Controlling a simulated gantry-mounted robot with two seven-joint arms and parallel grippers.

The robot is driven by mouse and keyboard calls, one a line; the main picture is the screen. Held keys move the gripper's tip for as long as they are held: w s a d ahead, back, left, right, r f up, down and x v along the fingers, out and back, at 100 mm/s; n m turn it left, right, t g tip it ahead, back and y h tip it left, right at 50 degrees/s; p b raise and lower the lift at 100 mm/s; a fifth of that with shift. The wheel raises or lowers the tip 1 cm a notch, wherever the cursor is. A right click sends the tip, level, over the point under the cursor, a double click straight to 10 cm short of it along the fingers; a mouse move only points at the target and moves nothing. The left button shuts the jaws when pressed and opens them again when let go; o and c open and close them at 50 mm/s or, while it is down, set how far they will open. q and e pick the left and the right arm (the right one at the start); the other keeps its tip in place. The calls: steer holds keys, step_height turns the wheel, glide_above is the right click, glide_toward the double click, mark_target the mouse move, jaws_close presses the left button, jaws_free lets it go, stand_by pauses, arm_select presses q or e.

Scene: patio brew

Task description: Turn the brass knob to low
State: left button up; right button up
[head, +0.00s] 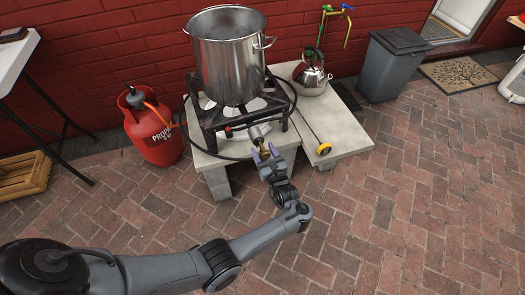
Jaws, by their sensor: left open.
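The brass knob (262,147) is on the front of the black burner stand (210,132), low and near the middle. My left gripper (264,154) is right at the knob, with its fingers open around or just in front of it. I cannot tell whether the fingers touch it. The gripper hides part of the knob, so its setting cannot be read. A large steel pot (226,60) stands upright on the burner. My right gripper is not in view.
A red propane tank (153,135) stands left of the concrete slab. A kettle (312,72), a long yellow-ended tool (323,149) and a grey bin (396,65) are to the right. A wooden crate (24,174) is at the left. The front brick paving is clear.

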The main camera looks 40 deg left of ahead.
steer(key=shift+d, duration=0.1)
arm_select(q)
steer(key=shift+d, duration=0.1)
steer(key=shift+c, duration=0.5)
steer(key=shift+s, duration=0.1)
steer(key=shift+c, duration=1.2)
steer(key=c, duration=0.6)
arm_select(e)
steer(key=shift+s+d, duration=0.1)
